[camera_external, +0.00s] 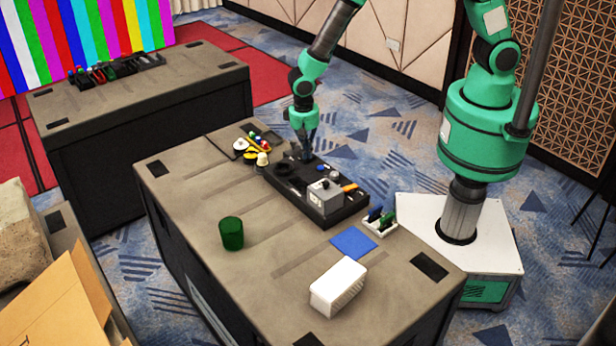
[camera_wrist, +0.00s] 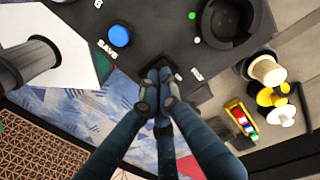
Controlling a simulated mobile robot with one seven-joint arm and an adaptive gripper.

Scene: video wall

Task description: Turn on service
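The black control panel (camera_external: 290,195) lies along the far right edge of the near table. My gripper (camera_external: 305,154) points down at its far end. In the wrist view my gripper (camera_wrist: 160,76) has its fingers close together, with no object seen between them. The tips are at a small dark square part (camera_wrist: 174,74) of the panel, next to a small white label (camera_wrist: 197,73) too blurred to read. The tips partly hide this part, and I cannot tell whether they touch it. A blue round button (camera_wrist: 119,36) and a dark round socket (camera_wrist: 228,22) are on the panel.
A green cup (camera_external: 231,233), a white box (camera_external: 338,287) and a blue square (camera_external: 353,242) are on the near table (camera_external: 290,265). Yellow and white spools (camera_external: 257,150) lie close by my gripper. A grey box (camera_external: 325,196) stands up from the panel.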

